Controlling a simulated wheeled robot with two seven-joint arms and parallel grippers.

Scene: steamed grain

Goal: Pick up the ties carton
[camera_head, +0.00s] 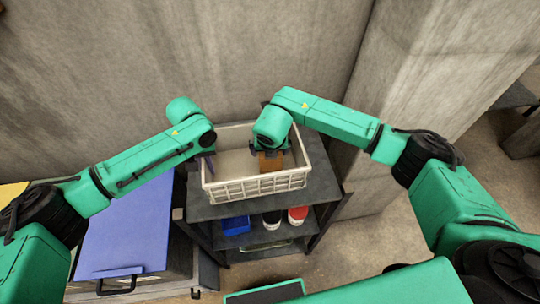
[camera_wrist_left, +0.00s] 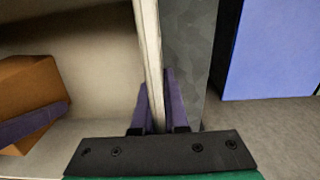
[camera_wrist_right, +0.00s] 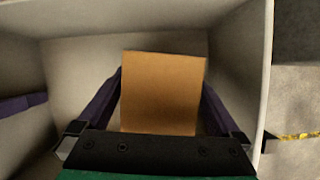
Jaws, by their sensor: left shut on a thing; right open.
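The ties carton, a plain brown box (camera_head: 271,163), stands inside the white crate (camera_head: 255,187) near its right side. It fills the middle of the right wrist view (camera_wrist_right: 163,97) and shows at the left of the left wrist view (camera_wrist_left: 32,84). My right gripper (camera_head: 268,150) reaches down into the crate. Its purple fingers are open, one on each side of the carton; I cannot tell if either touches it. My left gripper (camera_head: 208,166) is shut on the crate's left wall, with one finger inside and one outside (camera_wrist_left: 156,98).
The crate sits on the top of a dark shelf unit (camera_head: 318,186). A blue bin (camera_head: 235,225) and red-and-white containers (camera_head: 297,215) stand on the shelf below. A blue-topped cabinet (camera_head: 127,230) is at left. Concrete walls stand close behind and at right.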

